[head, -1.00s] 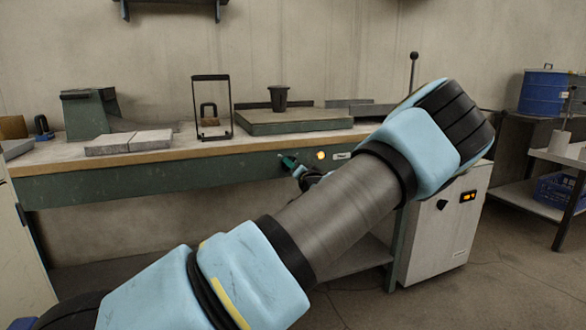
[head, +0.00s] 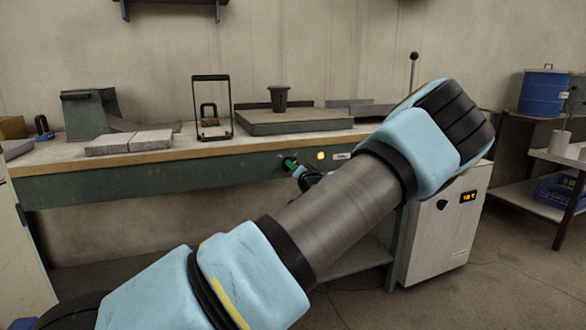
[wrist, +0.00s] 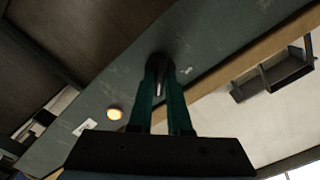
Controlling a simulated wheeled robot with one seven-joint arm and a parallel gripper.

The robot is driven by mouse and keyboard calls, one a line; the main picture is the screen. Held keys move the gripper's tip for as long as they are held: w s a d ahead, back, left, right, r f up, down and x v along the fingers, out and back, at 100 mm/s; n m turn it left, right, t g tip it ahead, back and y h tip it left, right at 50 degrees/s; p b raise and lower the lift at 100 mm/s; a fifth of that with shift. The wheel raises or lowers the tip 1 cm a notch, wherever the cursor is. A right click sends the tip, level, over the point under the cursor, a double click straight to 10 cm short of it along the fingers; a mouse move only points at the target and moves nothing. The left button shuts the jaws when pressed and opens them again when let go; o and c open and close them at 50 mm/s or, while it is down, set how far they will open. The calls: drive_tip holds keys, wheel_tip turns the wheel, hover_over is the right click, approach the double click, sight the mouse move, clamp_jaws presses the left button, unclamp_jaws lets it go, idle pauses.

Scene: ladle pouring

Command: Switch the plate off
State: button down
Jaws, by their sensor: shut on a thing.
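The plate (head: 294,128) is a flat grey-green slab on the workbench. A dark crucible-like cup (head: 278,98) stands on it. On the bench's green front panel, a small lamp (head: 320,155) glows amber; it also glows in the wrist view (wrist: 115,113). A dark round knob (wrist: 160,63) sits on the panel beside the lamp. My gripper (wrist: 161,88) has its green fingers shut on this knob. In the head view my gripper (head: 289,163) is at the panel, left of the lamp, partly hidden by my arm. The knob's pointer angle cannot be read.
A white cabinet (head: 440,232) with a lit orange display stands at the right. A blue drum (head: 543,93) is farther right. Floor shows at the lower right.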

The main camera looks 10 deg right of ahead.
drive_tip(key=shift+n, duration=0.3)
drive_tip(key=n+b, duration=1.2)
drive_tip(key=n, duration=0.5)
drive_tip(key=shift+f, duration=0.1)
drive_tip(key=shift+n, duration=0.3)
idle(0.4)
drive_tip(key=c, duration=0.9)
unclamp_jaws()
drive_tip(key=shift+o, duration=0.2)
drive_tip(key=s+d+p, duration=0.1)
drive_tip(key=s, duration=0.9)
drive_tip(key=shift+s+d, duration=0.25)
drive_tip(key=shift+s, duration=0.15)
